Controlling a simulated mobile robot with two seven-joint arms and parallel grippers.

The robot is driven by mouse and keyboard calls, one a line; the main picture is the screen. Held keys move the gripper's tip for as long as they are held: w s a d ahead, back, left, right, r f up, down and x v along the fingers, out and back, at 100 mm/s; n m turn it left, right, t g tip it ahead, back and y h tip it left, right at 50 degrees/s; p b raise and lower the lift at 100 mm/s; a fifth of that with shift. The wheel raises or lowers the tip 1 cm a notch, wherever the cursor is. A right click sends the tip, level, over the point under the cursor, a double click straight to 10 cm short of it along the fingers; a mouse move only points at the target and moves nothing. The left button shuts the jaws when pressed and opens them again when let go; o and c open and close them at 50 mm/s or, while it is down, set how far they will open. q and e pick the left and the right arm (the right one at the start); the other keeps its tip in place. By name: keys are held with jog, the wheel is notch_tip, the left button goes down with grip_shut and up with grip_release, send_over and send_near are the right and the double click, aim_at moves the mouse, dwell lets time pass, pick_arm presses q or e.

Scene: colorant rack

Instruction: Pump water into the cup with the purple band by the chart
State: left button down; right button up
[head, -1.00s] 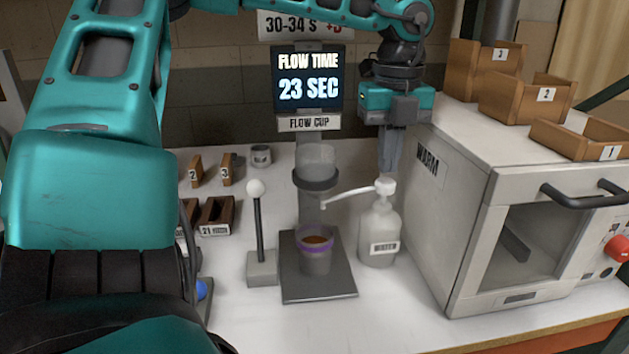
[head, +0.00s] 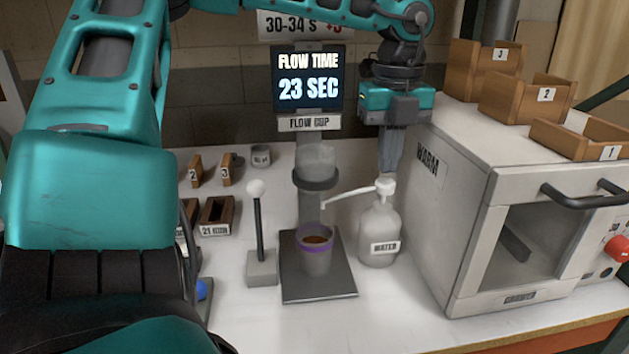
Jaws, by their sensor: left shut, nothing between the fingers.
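The cup with the purple band (head: 316,263) stands upright on a dark square plate (head: 290,292) under the flow cup stand, with brown contents inside. The white water pump bottle (head: 378,236), labelled WATER, stands right of the plate. Its spout reaches left and ends above the cup, close to the cup's right rim. My left gripper (head: 389,170) is shut and empty, pointing down just over the pump head (head: 384,188). I cannot tell whether its tips touch the pump head. My right gripper is not in view.
The display (head: 308,79) reads FLOW TIME 23 SEC, with a 30-34 S +3 chart (head: 300,25) above it. A WARM oven (head: 460,200) stands close right of the bottle. A white-knobbed lever (head: 257,230) stands left. Wooden boxes (head: 545,95) sit on the oven.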

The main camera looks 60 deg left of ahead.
aim_at(385, 181)
pick_arm(q)
jog(key=shift+f, duration=0.15)
jog(key=shift+f+b, duration=1.45)
jog(key=shift+f, duration=0.05)
jog(key=shift+r, duration=0.2)
jog(key=shift+r+p, duration=1.1)
jog(key=shift+r, duration=0.25)
jog(key=shift+r, duration=0.15)
notch_tip(385, 181, up, 6)
jog(key=p, duration=0.4)
